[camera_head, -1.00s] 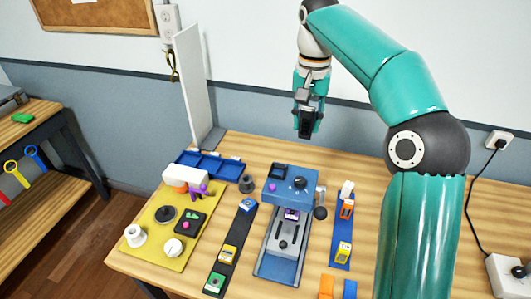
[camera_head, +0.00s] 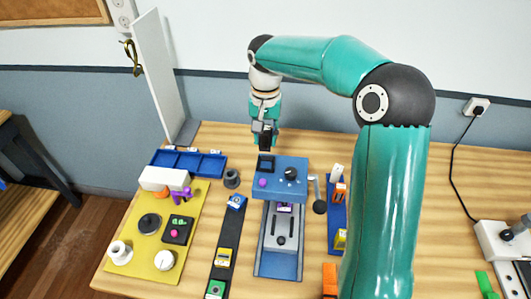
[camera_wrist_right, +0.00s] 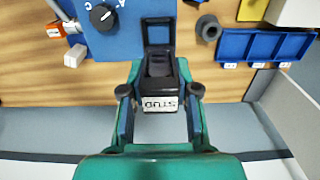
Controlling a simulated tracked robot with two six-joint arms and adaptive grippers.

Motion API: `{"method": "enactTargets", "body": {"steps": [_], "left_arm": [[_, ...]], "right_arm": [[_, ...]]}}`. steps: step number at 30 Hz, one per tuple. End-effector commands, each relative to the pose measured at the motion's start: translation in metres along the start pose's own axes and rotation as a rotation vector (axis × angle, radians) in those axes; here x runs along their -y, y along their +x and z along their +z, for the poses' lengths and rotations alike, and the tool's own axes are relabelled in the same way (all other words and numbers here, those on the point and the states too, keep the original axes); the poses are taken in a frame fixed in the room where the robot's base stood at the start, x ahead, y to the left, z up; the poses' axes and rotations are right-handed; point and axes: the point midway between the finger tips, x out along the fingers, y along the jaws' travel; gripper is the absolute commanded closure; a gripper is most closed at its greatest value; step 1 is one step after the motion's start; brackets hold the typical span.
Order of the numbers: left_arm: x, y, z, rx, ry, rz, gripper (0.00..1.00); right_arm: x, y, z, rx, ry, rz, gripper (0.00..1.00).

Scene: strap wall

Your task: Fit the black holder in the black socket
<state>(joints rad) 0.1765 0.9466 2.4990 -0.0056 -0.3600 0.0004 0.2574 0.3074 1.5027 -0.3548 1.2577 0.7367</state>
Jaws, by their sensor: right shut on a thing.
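The black holder (camera_wrist_right: 158,72) is a small open box with a white label reading "STUD", upside down in the right wrist view. My right gripper (camera_wrist_right: 160,92) is shut on it, one finger on each side. In the head view the right gripper (camera_head: 265,140) hangs over the back left corner of the blue machine (camera_head: 293,176), and the holder is a dark shape there. The black socket (camera_wrist_right: 158,30) is a square black frame just beyond the holder in the wrist view. Whether the two touch is unclear. My left gripper is out of view.
A dial (camera_head: 291,173) and a purple knob (camera_head: 262,183) are on the machine. A grey ring (camera_head: 231,178) and a blue tray (camera_head: 208,163) stand to its left. A yellow board (camera_head: 150,262) holds several parts. A blue strip (camera_head: 335,215) with parts lies right.

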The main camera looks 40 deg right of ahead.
Motion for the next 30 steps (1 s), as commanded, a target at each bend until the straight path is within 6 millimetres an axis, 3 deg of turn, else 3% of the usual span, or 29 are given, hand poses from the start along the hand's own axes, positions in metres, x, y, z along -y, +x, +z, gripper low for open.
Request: {"method": "enactTargets", "body": {"steps": [15,24,25,29,30], "left_arm": [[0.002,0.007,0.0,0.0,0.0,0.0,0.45],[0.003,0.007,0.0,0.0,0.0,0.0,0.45],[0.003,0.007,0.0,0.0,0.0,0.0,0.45],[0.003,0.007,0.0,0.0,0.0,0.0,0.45],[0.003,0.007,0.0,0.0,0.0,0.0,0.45]], "right_arm": [[-0.002,0.062,0.0,0.001,0.002,0.002,1.0],[-0.002,0.068,-0.001,-0.002,0.002,0.0,1.0],[-0.002,0.069,-0.001,-0.001,0.002,0.0,0.66],[-0.002,0.069,-0.001,-0.001,0.002,0.0,0.45],[-0.002,0.068,-0.001,-0.001,0.002,0.0,0.44]]}}
